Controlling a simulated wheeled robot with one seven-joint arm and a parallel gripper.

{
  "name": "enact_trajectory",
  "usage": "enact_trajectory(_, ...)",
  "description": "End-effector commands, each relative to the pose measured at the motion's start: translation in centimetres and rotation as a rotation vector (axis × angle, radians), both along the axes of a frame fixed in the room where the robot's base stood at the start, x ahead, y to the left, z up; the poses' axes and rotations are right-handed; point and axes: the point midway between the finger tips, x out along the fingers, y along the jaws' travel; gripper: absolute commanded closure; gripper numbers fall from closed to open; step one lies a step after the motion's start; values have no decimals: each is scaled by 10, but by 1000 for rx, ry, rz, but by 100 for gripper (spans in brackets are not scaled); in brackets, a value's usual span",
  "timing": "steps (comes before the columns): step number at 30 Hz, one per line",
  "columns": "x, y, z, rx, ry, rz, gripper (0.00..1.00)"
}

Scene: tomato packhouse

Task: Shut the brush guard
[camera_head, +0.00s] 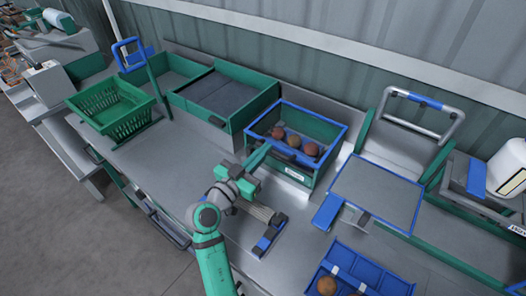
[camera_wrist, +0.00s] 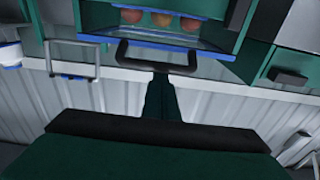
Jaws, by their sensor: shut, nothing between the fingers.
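A green box with a blue-edged frame (camera_head: 334,146) stands on the bench, and several round reddish tomatoes show inside it. I take this blue frame as the brush guard; it also shows at the top of the wrist view (camera_wrist: 188,48). A dark bar handle (camera_head: 284,153) runs along its near side; in the wrist view it is a black loop (camera_wrist: 124,57). My gripper (camera_head: 265,150) is shut and empty, its fingertips (camera_wrist: 160,76) at or beside the handle. I cannot tell whether they touch it, nor how far the guard is open.
A grey panel with a blue rim (camera_head: 416,210) lies to the right, and a blue divided tray (camera_head: 393,284) is nearer. A green crate (camera_head: 76,102) and a green-walled bin (camera_head: 236,122) stand left. A metal hoop handle (camera_head: 459,124) rises at the right.

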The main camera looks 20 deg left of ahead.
Motion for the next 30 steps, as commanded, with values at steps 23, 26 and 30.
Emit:
enact_trajectory(23, -77, 17, -8, 3, -13, 3, 100)
enact_trajectory(26, -84, 19, -12, 3, -14, 4, 100)
enact_trajectory(30, -88, 19, -14, 5, -15, 3, 100)
